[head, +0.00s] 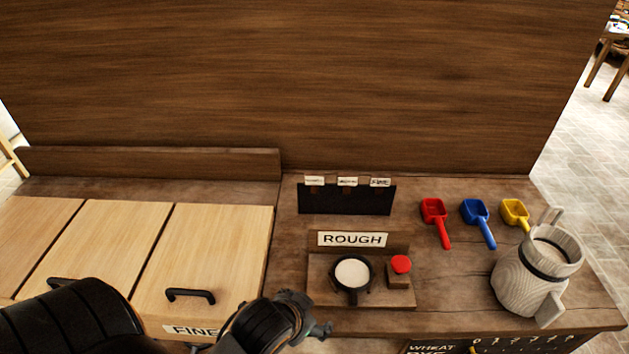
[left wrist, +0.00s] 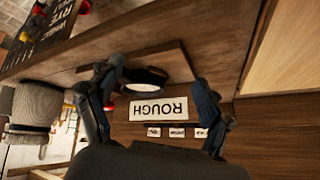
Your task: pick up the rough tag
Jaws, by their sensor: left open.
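A white sign reading ROUGH (head: 352,239) stands on a wooden backboard behind a small stand. Behind it, a black rack (head: 346,201) carries three small white tags (head: 347,181); their lettering is too small to read. My left gripper (head: 318,322) is open and empty, at the counter's front edge, left of and nearer than the stand. In the left wrist view, upside down, the ROUGH sign (left wrist: 158,109) shows between the spread fingers of the left gripper (left wrist: 156,78), with the tags (left wrist: 177,132) beyond it. My right gripper is out of view.
The stand holds a round cup with white contents (head: 352,273) and a red button (head: 401,264). Red (head: 434,211), blue (head: 475,211) and yellow (head: 515,212) scoops lie right. A wooden jug (head: 528,280) stands front right. Lidded wooden bins (head: 205,250) stand left; a tall panel (head: 300,80) closes the back.

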